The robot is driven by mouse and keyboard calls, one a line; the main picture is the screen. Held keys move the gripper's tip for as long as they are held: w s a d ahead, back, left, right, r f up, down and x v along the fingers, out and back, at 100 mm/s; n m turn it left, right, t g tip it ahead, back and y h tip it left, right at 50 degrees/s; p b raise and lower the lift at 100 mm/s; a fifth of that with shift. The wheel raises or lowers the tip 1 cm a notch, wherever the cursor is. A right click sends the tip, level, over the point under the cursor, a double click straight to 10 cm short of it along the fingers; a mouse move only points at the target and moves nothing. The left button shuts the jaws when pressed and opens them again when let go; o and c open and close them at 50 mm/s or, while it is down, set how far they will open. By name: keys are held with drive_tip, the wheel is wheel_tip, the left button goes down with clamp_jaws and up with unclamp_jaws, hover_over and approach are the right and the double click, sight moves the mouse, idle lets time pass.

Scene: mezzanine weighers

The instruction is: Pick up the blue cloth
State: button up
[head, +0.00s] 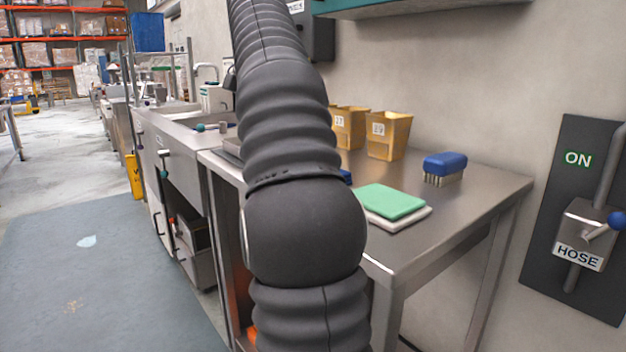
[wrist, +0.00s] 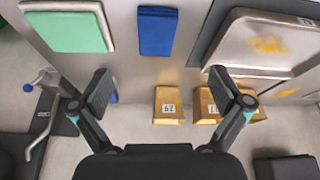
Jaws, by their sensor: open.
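The blue cloth (wrist: 157,31) is a folded rectangle lying flat on the steel table (wrist: 190,22), near the top middle of the wrist view. In the head view only a small blue edge (head: 346,177) shows beside my arm, which hides the rest. My gripper (wrist: 160,76) is open and empty, its two fingers spread wide. In the wrist view the cloth lies above the gap between the fingertips, apart from them. My gripper is hidden behind my arm in the head view.
A green cloth (head: 390,202) lies on a white one (head: 410,220) near the table's front. A blue brush (head: 445,166) stands to the right. Yellow tubs (head: 388,138) stand along the wall. A stained tray (wrist: 222,44) lies right of the blue cloth in the wrist view.

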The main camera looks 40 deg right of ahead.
drive_tip(key=shift+m+g, duration=0.3)
drive_tip(key=shift+m, duration=0.4)
drive_tip(key=x, duration=0.2)
drive_tip(key=d+x, duration=0.1)
drive_tip(key=x, duration=0.5)
drive_tip(key=shift+s+d+r, duration=0.2)
drive_tip(key=shift+d+r, duration=0.1)
drive_tip(key=shift+r, duration=0.05)
drive_tip(key=shift+x, duration=2.95)
drive_tip(key=shift+w+f, duration=0.2)
drive_tip(key=shift+f, duration=0.1)
drive_tip(key=c, duration=1.1)
